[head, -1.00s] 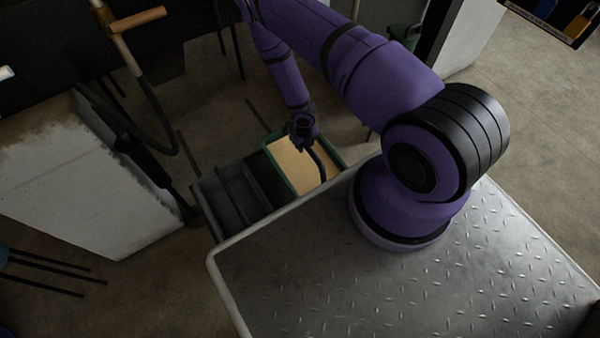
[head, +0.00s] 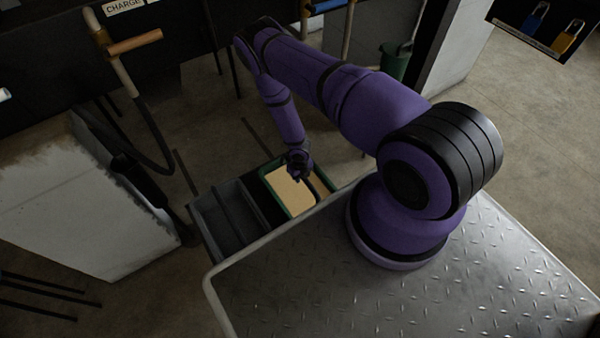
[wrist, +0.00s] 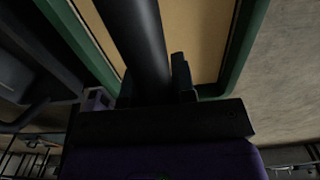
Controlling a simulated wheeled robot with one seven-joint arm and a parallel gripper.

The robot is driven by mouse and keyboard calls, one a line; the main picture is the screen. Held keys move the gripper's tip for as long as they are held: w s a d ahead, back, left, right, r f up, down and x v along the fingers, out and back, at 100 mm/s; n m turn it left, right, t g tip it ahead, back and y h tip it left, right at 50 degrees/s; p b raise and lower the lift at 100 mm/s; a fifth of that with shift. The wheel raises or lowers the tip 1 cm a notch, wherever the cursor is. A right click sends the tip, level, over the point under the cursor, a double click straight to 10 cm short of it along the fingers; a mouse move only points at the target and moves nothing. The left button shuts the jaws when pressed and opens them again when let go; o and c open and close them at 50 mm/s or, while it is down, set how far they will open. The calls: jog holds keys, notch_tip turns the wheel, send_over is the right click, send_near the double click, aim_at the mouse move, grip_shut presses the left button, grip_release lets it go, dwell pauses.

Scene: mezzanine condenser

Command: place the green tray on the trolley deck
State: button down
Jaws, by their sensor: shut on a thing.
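The green tray (head: 311,209) has a green rim and a tan inside. In the head view it lies beyond the edge of the tread-plate deck, at the right end of a dark compartmented bin. My gripper (head: 299,173) is over the tray, with its jaws shut on the tray's dark bar-like handle. In the wrist view a thick black bar (wrist: 138,40) runs up from my gripper (wrist: 157,92) across the tan inside. Whether the tray hangs clear or rests on something is hidden. My arm stands on the metal tread-plate deck (head: 290,285); I cannot tell whether it is the trolley deck.
The dark grey bin (head: 222,228) adjoins the tray on its left. A stained pale block (head: 80,205) stands at the left, with a black hose (head: 158,135) near it. A green bucket (head: 394,64) stands at the back. The tread plate is bare at the front.

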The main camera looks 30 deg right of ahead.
jog(key=shift+w+f, duration=0.1)
jog(key=shift+f, duration=0.4)
jog(key=c, duration=0.9)
grip_release()
jog(key=shift+c, duration=0.2)
